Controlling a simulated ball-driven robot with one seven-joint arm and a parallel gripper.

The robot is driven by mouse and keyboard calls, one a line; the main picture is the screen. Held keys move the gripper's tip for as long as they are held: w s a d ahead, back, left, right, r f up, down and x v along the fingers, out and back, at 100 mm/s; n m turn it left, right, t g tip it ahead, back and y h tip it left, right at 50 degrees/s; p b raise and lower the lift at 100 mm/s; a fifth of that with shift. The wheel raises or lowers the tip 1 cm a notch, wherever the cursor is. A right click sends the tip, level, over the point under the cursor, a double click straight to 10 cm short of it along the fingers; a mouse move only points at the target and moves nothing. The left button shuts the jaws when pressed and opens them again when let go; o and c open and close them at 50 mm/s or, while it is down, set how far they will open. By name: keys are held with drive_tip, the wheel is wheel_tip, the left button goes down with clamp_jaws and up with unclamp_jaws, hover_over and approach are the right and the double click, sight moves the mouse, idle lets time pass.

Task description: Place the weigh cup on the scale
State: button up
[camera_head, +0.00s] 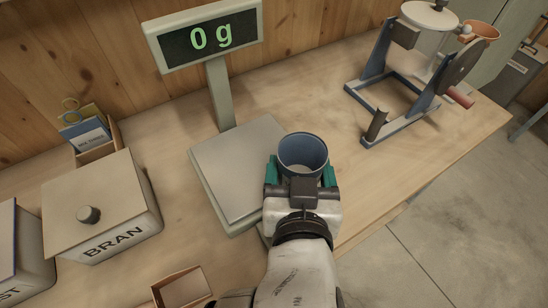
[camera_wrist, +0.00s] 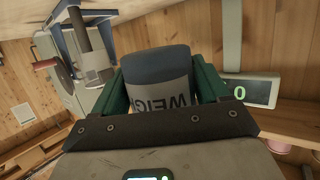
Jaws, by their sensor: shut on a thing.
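In the wrist view the cup (camera_wrist: 160,80) shows a dark blue band and the letters WEIG on a pale wall. My gripper (camera_wrist: 162,92) is shut on it. The scale (camera_head: 235,175) has a flat pale plate and a display on a post reading 0 g. In the head view the cup is over the right edge of the plate; its height above it is hard to tell. The scale's display (camera_wrist: 250,91) also shows in the wrist view.
A bin marked BRAN (camera_head: 100,205) with a knobbed lid stands left of the scale. A small open box (camera_head: 182,288) lies in front. A hand-cranked mixer (camera_head: 415,70) stands at the back right. The wooden bench (camera_head: 345,150) is clear between scale and mixer.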

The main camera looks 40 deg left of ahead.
drive_tip(key=s+a+r+n+g+y+b, duration=0.1)
drive_tip(key=s+a+r+n+g+y, duration=0.15)
drive_tip(key=s, duration=0.45)
drive_tip(key=s+a+r+n+g+y+b, duration=0.1)
drive_tip(key=s+a+r+n+y, duration=0.1)
drive_tip(key=s+a, duration=0.3)
drive_tip(key=b, duration=0.1)
hover_over(246, 177)
drive_tip(key=s, duration=0.1)
drive_tip(key=shift+h, duration=0.25)
drive_tip(key=f, duration=0.8)
drive_tip(key=shift+s+d, duration=0.1)
drive_tip(key=shift+d, duration=0.1)
drive_tip(key=shift+w+a+f, duration=0.1)
drive_tip(key=shift+w+f, duration=0.25)
drive_tip(key=shift+f, duration=0.05)
drive_tip(key=shift+w+a+f, duration=0.1)
drive_tip(key=shift+w+f, duration=0.05)
drive_tip(key=shift+f, duration=0.8)
drive_tip(key=shift+w+f, duration=0.15)
drive_tip(key=shift+f, duration=0.8)
drive_tip(key=shift+f+b, duration=0.1)
drive_tip(key=shift+b, duration=0.2)
drive_tip(key=shift+f, duration=0.1)
drive_tip(key=o, duration=1)
